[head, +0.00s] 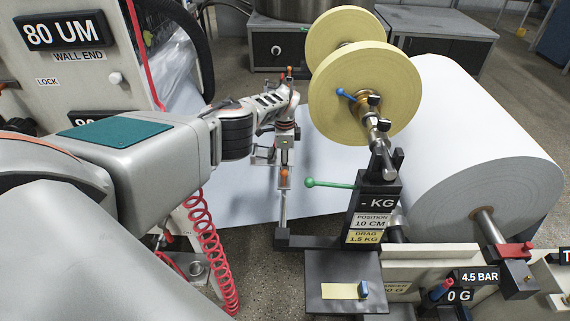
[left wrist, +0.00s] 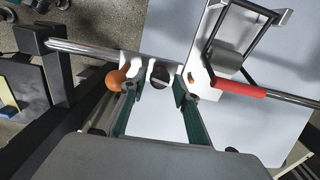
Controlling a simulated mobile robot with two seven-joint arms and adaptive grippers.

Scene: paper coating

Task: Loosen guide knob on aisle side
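A dark round knob (left wrist: 160,74) on a pale block shows in the left wrist view, ahead of and between my left fingertips. I cannot tell whether they touch it. An orange ball (left wrist: 115,78) sits beside it, near one fingertip; the orange ball also shows in the head view (head: 285,178), below my gripper. The block is on a metal guide bar (left wrist: 85,52). My left gripper (left wrist: 155,92) is open, its two green-lined fingers apart; in the head view the gripper (head: 284,132) is at the upright guide bar (head: 284,207), partly covering the block. My right gripper is out of view.
Yellow discs (head: 365,92) and a large white paper roll (head: 480,145) stand right of the gripper. A green-knobbed lever (head: 330,184) sticks out from the black KG post (head: 373,200). A coiled red hose (head: 208,240) hangs below my left arm.

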